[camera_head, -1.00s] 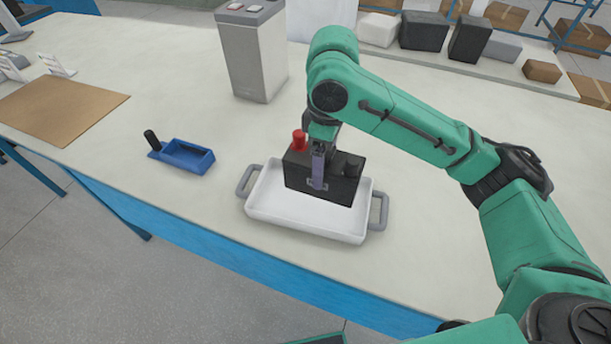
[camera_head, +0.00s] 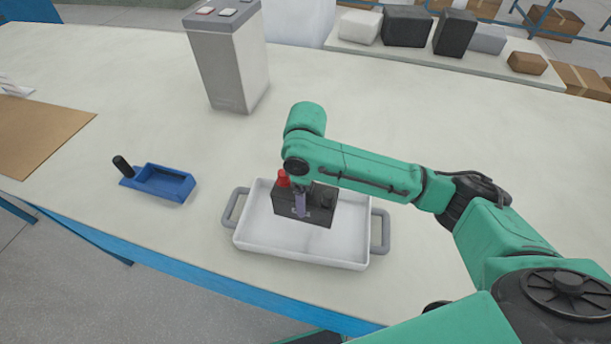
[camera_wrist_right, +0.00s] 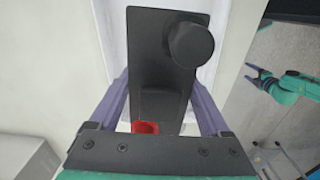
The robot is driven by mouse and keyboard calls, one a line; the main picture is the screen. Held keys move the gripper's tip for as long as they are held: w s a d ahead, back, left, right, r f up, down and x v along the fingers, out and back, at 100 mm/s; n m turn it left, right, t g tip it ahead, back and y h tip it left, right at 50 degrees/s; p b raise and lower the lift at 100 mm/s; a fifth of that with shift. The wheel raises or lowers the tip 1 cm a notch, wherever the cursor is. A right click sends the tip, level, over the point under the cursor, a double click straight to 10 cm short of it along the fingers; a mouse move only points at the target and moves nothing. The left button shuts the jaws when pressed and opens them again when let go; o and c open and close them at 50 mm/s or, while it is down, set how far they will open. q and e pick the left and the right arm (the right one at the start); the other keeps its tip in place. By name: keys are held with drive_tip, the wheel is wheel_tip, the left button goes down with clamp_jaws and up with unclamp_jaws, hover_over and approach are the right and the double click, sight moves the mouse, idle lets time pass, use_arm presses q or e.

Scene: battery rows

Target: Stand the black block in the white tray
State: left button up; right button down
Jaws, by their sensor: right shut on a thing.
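The black block (camera_head: 318,213) has a red cap at one end and a black round knob at the other. It is upright inside the walls of the white tray (camera_head: 300,252), towards its back side. Whether its base touches the tray floor I cannot tell. My right gripper (camera_head: 300,206) is shut on the block from above, one purple finger on each side, as the right wrist view shows (camera_wrist_right: 160,95). My left gripper (camera_wrist_right: 262,78) shows small at the right of the right wrist view, its fingers apart and empty.
The tray has grey handles (camera_head: 381,231) at both ends. A blue holder (camera_head: 165,183) with a black knob lies to its left. A tall grey battery (camera_head: 228,65) stands behind. A brown board (camera_head: 35,135) lies far left. Boxes (camera_head: 407,26) line the back. Table right of the tray is clear.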

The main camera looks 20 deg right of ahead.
drive_tip(key=shift+f, duration=3)
unclamp_jaws()
drive_tip(key=shift+s+f, duration=0.15)
drive_tip(key=shift+f, duration=0.05)
wheel_tip(320, 180, up, 12)
drive_tip(key=shift+r+b, duration=0.15)
drive_tip(key=shift+b, duration=0.35)
